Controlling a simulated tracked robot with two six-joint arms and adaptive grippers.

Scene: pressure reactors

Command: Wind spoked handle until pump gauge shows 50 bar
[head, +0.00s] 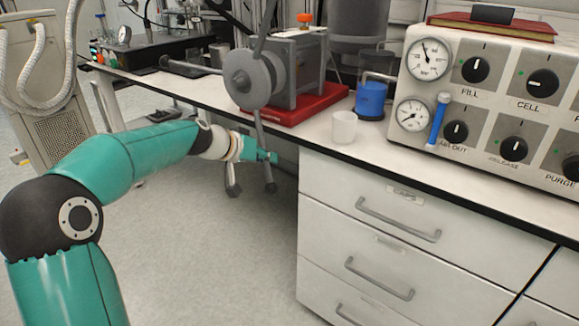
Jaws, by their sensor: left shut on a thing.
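The spoked handle (250,80) is a grey hub with long bar spokes on the front of a grey pump block (296,65) on a red base. One spoke points up, one left and one down past the bench edge. My left gripper (262,156) is shut on the downward spoke, below bench-top height and above its end knob. Two round gauges sit on the panel at right, an upper one (428,59) and a lower one (413,114). Their readings are too small to tell. My right gripper is out of view.
A white cup (344,127) and a blue-filled vessel (371,98) stand between pump and control panel (495,95). A blue-handled tool (438,120) is in front of the panel. Drawers (400,235) lie below the bench right of my gripper. Floor space is open in front.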

